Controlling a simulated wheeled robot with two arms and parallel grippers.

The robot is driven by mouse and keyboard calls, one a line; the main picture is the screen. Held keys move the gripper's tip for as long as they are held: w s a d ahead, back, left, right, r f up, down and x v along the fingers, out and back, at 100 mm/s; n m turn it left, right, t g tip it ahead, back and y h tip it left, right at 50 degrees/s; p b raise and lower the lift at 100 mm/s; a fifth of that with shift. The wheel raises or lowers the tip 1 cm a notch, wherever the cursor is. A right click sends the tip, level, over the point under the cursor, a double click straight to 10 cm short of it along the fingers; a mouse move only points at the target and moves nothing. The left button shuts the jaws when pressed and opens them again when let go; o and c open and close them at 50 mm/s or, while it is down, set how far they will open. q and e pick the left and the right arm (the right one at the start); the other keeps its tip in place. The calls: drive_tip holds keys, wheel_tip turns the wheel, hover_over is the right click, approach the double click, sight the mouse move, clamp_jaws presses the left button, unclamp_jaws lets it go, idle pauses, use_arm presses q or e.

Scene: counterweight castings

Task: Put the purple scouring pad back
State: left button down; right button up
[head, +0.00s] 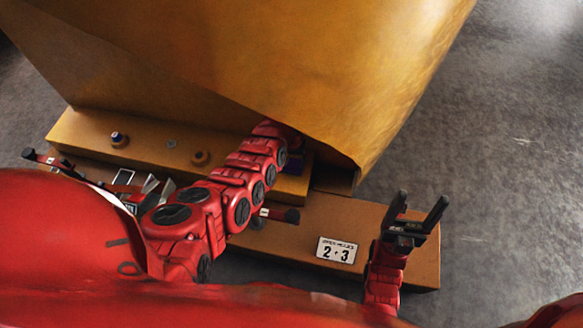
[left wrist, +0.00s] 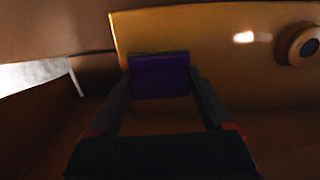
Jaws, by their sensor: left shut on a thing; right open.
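The purple scouring pad (left wrist: 160,76) is held between the two dark fingers of my left gripper (left wrist: 161,84) in the left wrist view. It is in front of a yellow-orange wall or block, and I cannot tell whether it touches it. In the head view my left arm reaches under the edge of the big yellow casting, which hides most of that gripper. A small dark purple patch (head: 295,162) shows beside the arm there. My right gripper (head: 421,204) is open and empty, with its fingers pointing up, near the right end of the brown bench.
The big yellow casting (head: 270,60) overhangs the yellow ledge (head: 90,128). Small round fittings (head: 200,158) sit on the ledge. A white label marked "2-3" (head: 339,251) is on the brown bench (head: 385,217). Grey floor lies open on the right.

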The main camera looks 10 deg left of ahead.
sight(292, 167)
use_arm(q)
drive_tip(key=shift+f+b, duration=0.95)
drive_tip(key=shift+f, duration=0.8)
drive_tip(key=shift+f, duration=0.1)
unclamp_jaws()
drive_tip(key=shift+r+p, duration=0.3)
drive_tip(key=shift+r, duration=0.2)
wheel_tip(292, 167, up, 11)
drive_tip(key=p, duration=0.4)
drive_tip(key=shift+w+f, duration=0.15)
drive_tip(key=shift+f, duration=0.05)
drive_tip(key=shift+r, duration=0.3)
